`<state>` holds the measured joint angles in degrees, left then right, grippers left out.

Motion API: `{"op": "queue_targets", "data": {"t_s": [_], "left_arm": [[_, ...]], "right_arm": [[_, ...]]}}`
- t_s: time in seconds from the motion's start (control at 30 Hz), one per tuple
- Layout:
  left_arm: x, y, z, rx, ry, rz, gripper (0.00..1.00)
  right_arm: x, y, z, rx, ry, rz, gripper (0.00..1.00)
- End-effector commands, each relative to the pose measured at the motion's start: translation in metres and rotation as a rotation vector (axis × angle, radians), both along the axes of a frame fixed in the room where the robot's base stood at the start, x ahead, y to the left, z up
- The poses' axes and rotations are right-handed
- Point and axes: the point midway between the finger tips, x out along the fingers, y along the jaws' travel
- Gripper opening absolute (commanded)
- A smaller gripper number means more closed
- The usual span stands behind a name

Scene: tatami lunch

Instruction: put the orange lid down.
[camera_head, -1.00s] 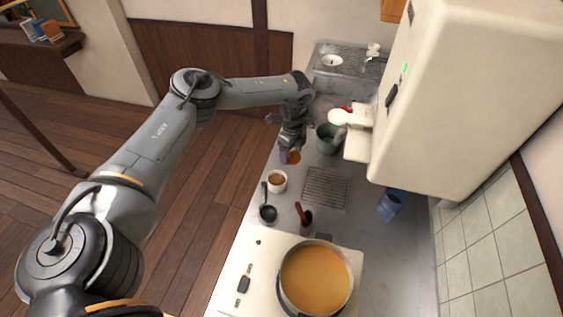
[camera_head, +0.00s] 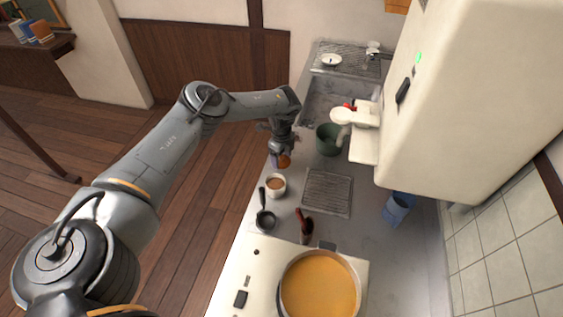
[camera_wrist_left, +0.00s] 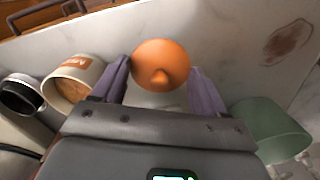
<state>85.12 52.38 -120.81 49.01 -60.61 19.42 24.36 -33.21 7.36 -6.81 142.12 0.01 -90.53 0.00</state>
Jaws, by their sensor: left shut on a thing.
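The orange lid (camera_wrist_left: 161,64) is a round disc with a small knob. It sits between the two purple fingers of my left gripper (camera_wrist_left: 160,85), which are shut on it. In the head view the lid (camera_head: 284,161) shows at the fingertips of my left gripper (camera_head: 279,158), close to the left edge of the counter (camera_head: 267,225). Whether the lid touches the counter or hangs just above it I cannot tell. My right gripper is not in view.
A white cup (camera_head: 275,186) with brown contents stands near the gripper. A green pot (camera_head: 328,140) stands to its right. A wire rack (camera_head: 328,192), a black ladle (camera_head: 265,219) and a large pot of orange soup (camera_head: 319,287) are nearer. A brownish stain (camera_wrist_left: 288,43) marks the counter.

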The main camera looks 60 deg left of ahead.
Motion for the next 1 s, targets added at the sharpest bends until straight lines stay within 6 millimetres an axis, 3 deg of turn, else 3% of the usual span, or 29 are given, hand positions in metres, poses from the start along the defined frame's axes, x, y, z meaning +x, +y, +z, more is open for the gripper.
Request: {"op": "queue_targets", "data": {"t_s": [0.2,0.6,0.63,0.77,0.8,1.0], "left_arm": [[0.0,0.0,-0.026,0.001,0.003,0.0,0.44],[0.0,-0.001,-0.031,0.0,0.001,-0.001,0.44],[0.0,-0.001,-0.031,0.0,0.001,-0.001,0.74],[0.0,0.0,-0.03,0.0,0.001,-0.001,0.94],[0.0,0.0,-0.03,0.0,0.001,-0.001,0.98],[0.0,0.0,-0.03,0.0,0.001,-0.001,0.98]], "right_arm": [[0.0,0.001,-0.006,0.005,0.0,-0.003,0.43],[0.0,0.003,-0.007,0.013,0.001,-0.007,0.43],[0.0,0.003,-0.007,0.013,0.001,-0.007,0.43],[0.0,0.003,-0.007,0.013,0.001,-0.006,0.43],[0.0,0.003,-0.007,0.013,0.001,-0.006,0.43],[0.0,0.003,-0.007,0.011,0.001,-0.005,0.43]]}}
